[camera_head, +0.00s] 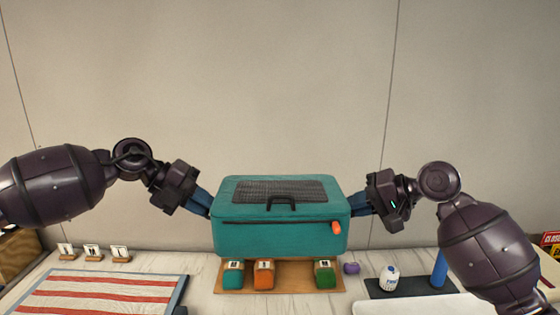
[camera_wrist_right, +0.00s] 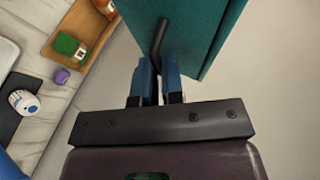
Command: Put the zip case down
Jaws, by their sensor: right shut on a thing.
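The teal zip case (camera_head: 282,236) has a dark mesh panel on top, a black handle at the front and an orange zip pull. It appears raised and level above the white table, between my two grippers. My right gripper (camera_head: 359,204) is shut on the black side handle (camera_wrist_right: 158,40) of the case, as the right wrist view shows. My left gripper (camera_head: 206,204) has its blue fingers at the left end of the case. Their tips are hidden there, so I cannot tell whether they grip it.
Below the case, a wooden tray (camera_head: 297,288) holds teal, orange and green blocks. A striped cloth (camera_head: 95,297) lies at left, behind it several small cards (camera_head: 92,252). At right are a purple item (camera_head: 351,268), a white container (camera_head: 390,277) and a blue cylinder (camera_head: 439,270).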

